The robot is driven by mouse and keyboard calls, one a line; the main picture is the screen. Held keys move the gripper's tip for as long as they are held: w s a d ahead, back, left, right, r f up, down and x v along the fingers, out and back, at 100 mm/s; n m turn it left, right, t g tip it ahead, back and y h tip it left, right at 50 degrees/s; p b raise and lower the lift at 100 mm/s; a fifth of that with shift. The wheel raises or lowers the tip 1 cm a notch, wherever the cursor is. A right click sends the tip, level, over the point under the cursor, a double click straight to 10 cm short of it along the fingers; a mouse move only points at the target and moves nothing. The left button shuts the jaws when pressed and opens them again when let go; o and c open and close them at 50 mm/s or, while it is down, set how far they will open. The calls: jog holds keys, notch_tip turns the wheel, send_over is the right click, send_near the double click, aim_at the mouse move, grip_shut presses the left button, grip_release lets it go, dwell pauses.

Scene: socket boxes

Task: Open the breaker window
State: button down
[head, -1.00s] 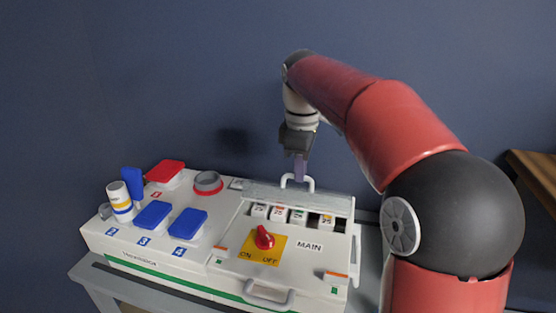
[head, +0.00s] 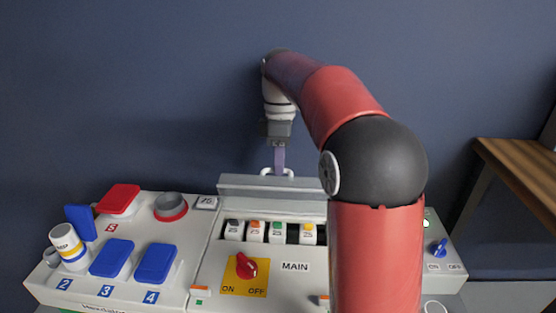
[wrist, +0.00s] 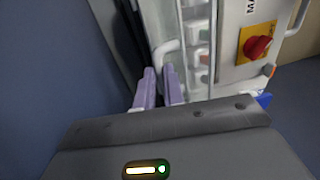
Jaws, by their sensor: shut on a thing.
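The breaker window (head: 265,190) is a pale, see-through cover, raised along the back edge of the breaker recess. The row of breakers (head: 255,230) below it is uncovered. Its white handle (head: 265,171) stands at the top of the raised cover. My gripper (head: 279,168) points down with its purple fingers shut on this handle. In the wrist view the two fingers (wrist: 160,88) are at the handle (wrist: 164,50), beside the cover (wrist: 186,30). The right end of the cover is hidden behind my arm in the head view.
The box's red MAIN switch (head: 246,267) sits on a yellow plate in front of the breakers. Blue socket lids (head: 112,258), a red lid (head: 119,198) and a white plug (head: 66,246) are on the left. A wooden table (head: 520,185) stands at right. A blue wall is behind.

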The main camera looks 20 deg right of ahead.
jog(key=shift+w, duration=0.3)
jog(key=shift+d+g, duration=0.1)
jog(key=shift+g, duration=0.2)
jog(key=c, duration=1.5)
grip_release()
jog(key=shift+f, duration=0.1)
jog(key=shift+s, duration=0.15)
